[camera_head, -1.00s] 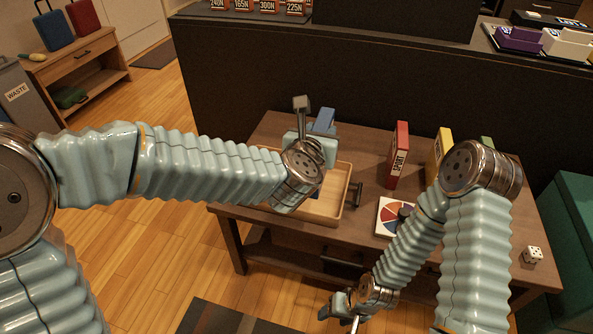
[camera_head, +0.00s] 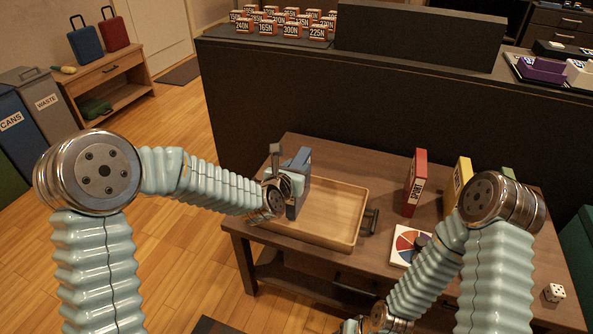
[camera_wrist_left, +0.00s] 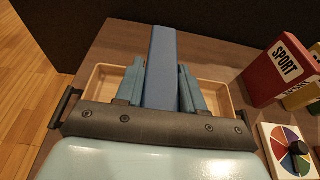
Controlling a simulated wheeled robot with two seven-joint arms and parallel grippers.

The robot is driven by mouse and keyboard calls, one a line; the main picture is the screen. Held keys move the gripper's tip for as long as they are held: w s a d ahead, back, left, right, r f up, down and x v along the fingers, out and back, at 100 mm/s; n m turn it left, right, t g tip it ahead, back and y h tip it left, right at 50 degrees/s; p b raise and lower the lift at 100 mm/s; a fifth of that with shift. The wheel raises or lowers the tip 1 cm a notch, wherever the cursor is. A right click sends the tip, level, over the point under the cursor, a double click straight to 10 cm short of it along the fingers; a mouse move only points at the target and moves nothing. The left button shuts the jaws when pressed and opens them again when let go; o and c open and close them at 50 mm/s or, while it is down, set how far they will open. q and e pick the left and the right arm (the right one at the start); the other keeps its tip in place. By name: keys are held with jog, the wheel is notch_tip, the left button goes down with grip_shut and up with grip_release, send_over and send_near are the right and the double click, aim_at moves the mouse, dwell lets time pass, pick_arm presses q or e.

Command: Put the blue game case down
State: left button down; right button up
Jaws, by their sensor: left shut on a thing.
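The blue game case (camera_head: 300,181) is upright, held in my left gripper (camera_head: 284,182) at the left part of the wooden tray (camera_head: 345,240) in the head view. In the left wrist view the blue case (camera_wrist_left: 162,65) stands between the two fingers of my left gripper (camera_wrist_left: 160,88), which are shut on it. The tray (camera_wrist_left: 220,92) shows on both sides behind the fingers. I cannot tell whether the case touches the tray. My right gripper (camera_head: 362,326) is at the bottom edge of the head view, mostly cut off.
A red SPORT case (camera_head: 415,183) and a yellow case (camera_head: 457,182) stand upright on the brown table (camera_head: 300,150). A colour-wheel spinner (camera_head: 408,245) lies right of the tray, and a white die (camera_head: 555,292) sits near the right edge. A dark partition (camera_head: 300,95) rises behind.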

pick_arm(q)
jog(key=shift+f, duration=0.35)
jog(key=shift+f+b, duration=0.2)
jog(key=shift+b, duration=0.15)
jog(key=c, duration=0.7)
grip_release()
jog(key=shift+r, duration=0.1)
jog(key=v, duration=1.2)
jog(key=shift+b, duration=0.35)
